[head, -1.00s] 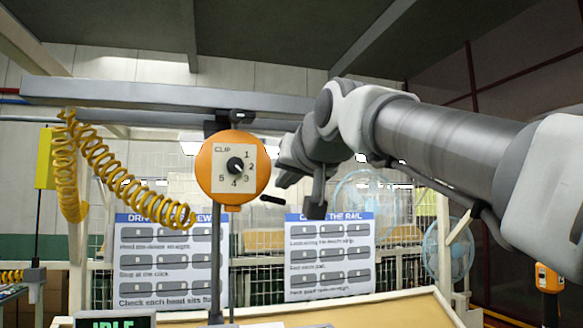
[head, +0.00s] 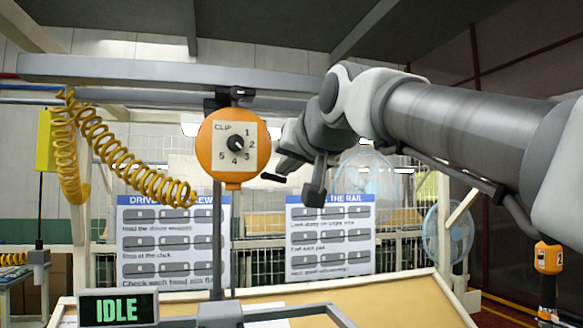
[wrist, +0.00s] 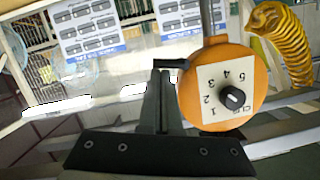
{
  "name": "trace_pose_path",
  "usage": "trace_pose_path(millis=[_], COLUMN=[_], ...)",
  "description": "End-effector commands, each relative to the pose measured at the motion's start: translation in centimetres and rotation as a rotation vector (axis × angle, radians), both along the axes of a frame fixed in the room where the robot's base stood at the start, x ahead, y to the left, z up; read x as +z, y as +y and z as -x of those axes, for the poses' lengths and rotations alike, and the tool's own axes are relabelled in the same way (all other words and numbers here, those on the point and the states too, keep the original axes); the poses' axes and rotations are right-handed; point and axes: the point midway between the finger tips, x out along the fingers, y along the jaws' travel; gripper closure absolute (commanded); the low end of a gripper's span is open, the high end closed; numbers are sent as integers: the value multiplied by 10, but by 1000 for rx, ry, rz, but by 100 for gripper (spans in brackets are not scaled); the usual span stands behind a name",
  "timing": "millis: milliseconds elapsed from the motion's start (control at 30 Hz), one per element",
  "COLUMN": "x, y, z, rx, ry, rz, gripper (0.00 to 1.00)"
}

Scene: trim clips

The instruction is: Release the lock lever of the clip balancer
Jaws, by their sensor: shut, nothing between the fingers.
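The clip balancer (head: 211,158) is an orange disc with a white dial face, marked CLIP and 1 to 5, and a black knob (head: 236,143). It hangs below the overhead rail and also shows upside down in the wrist view (wrist: 255,90). Its lock lever (head: 273,177) is a short black bar at the disc's lower right, also in the wrist view (wrist: 173,63). My gripper (head: 281,167) is shut and empty, just above and right of the lever. In the wrist view, my fingertips (wrist: 164,73) lie close to the lever; I cannot tell whether they touch it.
A grey rail (head: 150,70) runs overhead. A yellow coiled hose (head: 125,160) hangs to the left. An IDLE display (head: 117,309) stands on the tan work table (head: 400,300). Two instruction boards (head: 330,240) hang behind. An orange and black tool (head: 549,265) stands at right.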

Motion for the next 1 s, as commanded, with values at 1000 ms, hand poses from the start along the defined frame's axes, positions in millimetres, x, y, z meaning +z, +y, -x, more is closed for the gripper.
trace_pose_path(millis=[1000], x=[-10], y=[1], z=[0], rx=[-1], ry=[65], rz=[-226], gripper=[100])
